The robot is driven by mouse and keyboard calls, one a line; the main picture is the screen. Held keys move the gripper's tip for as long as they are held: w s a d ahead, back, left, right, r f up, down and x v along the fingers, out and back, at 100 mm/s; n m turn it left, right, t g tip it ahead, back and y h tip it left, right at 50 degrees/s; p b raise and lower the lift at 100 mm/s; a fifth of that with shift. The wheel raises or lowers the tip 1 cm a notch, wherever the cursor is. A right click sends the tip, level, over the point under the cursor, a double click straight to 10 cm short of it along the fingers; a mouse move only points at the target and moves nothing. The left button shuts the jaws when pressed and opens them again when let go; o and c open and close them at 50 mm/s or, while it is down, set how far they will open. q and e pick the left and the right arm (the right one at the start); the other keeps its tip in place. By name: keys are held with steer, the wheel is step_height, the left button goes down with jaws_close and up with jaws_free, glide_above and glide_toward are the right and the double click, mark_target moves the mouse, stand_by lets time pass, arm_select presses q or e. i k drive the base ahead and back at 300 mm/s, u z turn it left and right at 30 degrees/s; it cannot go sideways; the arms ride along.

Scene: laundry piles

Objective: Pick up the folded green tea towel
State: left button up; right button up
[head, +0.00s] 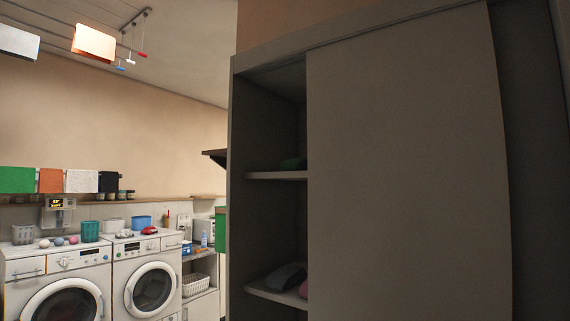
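Another green cloth (17,180) hangs flat on the wall at the far left. A green item (220,232) shows at the cabinet's left edge, mostly hidden. Neither of my grippers is in view.
The cabinet's left side is open; its lower shelf (272,293) holds a dark grey folded item (285,277) and a pinkish one. Two washing machines (58,285) stand at left with baskets and small things on top. A white basket (195,284) sits beyond them.

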mark_target(298, 164)
steer(key=i, duration=0.4)
steer(key=z, duration=0.05)
steer(key=k, duration=0.5)
steer(key=u, duration=0.3)
steer(key=i, duration=0.55)
steer(key=z, duration=1.35)
